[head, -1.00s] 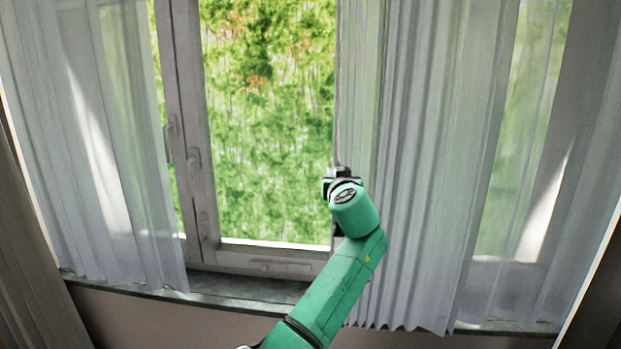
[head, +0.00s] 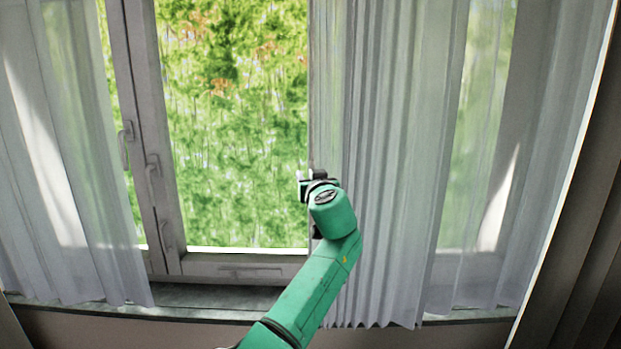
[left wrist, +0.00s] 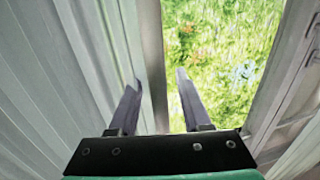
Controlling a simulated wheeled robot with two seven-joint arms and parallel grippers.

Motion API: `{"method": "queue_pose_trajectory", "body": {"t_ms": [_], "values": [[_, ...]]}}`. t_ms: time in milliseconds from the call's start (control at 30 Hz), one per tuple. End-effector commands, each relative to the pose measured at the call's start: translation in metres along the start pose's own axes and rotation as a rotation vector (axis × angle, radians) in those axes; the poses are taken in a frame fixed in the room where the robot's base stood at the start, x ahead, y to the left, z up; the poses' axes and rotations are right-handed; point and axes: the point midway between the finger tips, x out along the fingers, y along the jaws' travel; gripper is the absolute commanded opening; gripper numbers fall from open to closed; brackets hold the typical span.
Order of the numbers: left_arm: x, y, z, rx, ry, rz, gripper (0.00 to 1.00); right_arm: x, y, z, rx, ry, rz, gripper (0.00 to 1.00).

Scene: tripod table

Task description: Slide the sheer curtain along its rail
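The sheer curtain (head: 390,190) hangs in grey-white folds right of the open view, its left edge beside my left gripper. My left gripper (head: 305,186) is at that edge, at mid-height, on the green arm. In the left wrist view, its two fingers (left wrist: 158,82) stand apart, with a grey vertical strip between them. Folded curtain (left wrist: 60,80) fills the left of that view. I cannot tell whether the fingers touch the cloth. The rail is out of view above. My right gripper is not in view.
Another sheer curtain (head: 80,170) hangs at the left over the window frame (head: 150,150), which has handles. A sill (head: 215,298) runs below. A darker drape (head: 580,230) is at the far right. The space left of my gripper shows bare greenery.

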Motion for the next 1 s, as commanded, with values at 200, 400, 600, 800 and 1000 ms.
{"method": "queue_pose_trajectory", "body": {"t_ms": [200, 400, 600, 800, 1000], "values": [[-0.013, 0.003, 0.005, -0.004, 0.001, 0.004, 0.48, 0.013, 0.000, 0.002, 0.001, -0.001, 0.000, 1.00], [-0.045, 0.000, 0.006, -0.003, 0.002, 0.001, 0.48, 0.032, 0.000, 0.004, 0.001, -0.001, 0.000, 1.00], [-0.093, 0.001, 0.007, -0.003, 0.001, 0.004, 0.48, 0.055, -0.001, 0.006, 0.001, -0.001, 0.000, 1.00], [-0.135, 0.001, 0.004, 0.000, 0.001, 0.001, 0.48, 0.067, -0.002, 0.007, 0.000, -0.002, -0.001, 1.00], [-0.145, 0.000, 0.001, 0.000, -0.002, 0.001, 0.48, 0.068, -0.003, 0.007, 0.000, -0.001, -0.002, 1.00]]}}
